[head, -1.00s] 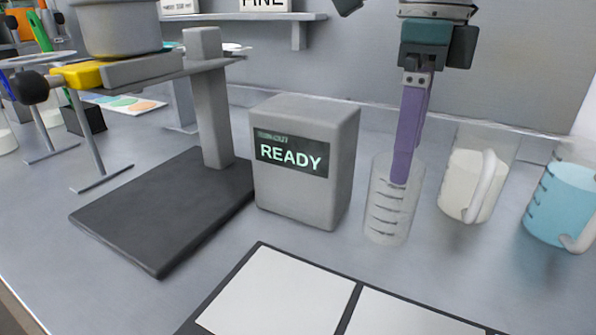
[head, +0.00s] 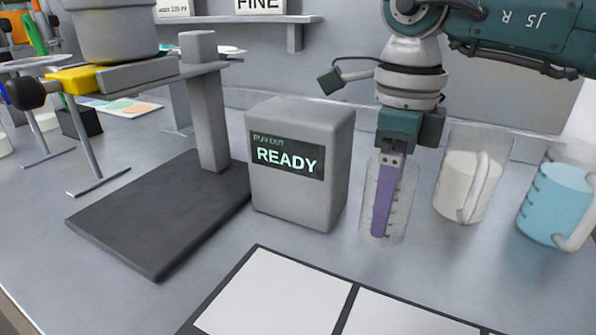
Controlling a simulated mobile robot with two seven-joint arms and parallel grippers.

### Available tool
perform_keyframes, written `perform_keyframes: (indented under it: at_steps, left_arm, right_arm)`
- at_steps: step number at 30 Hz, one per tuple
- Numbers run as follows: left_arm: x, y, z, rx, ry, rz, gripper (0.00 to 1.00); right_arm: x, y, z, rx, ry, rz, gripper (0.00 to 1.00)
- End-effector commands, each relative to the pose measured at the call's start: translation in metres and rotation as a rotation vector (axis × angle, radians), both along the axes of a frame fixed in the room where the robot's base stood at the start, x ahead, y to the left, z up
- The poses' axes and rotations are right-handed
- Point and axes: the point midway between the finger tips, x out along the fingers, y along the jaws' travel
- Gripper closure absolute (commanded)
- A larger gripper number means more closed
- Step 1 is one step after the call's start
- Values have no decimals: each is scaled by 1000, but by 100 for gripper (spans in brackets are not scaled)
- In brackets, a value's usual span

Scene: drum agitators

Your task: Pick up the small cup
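The small cup (head: 403,212) is a clear, empty-looking measuring cup with dark marks. It stands upright on the grey bench, right of the READY box. My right gripper (head: 382,230) points down at it from above. Its purple finger overlaps the cup in the picture, with the tip low near the cup's base. I see the fingers nearly edge-on, so I cannot tell whether they are inside, around or in front of the cup, or how far apart they are. My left gripper is not in view.
A clear jug of whitish liquid (head: 468,180) and a jug of blue liquid (head: 556,205) stand close on the right. The grey READY box (head: 300,195) is just left of the cup. White panels in a dark frame (head: 275,290) lie in front.

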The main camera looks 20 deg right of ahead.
Motion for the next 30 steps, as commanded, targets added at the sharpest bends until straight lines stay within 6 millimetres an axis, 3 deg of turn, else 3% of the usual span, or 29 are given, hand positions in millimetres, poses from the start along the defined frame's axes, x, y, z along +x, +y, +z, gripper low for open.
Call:
perform_keyframes:
  at_steps: [2, 15, 25, 30]
  left_arm:
    - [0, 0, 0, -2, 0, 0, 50]
    - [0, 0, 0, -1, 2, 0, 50]
    - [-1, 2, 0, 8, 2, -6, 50]
    - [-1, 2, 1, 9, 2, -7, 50]
  right_arm:
    - [0, 0, 0, 0, 0, 0, 26]
    - [0, 0, 0, 0, 0, 0, 75]
    - [0, 0, 4, 1, -2, -1, 77]
    - [1, 0, 22, 0, -5, 0, 77]
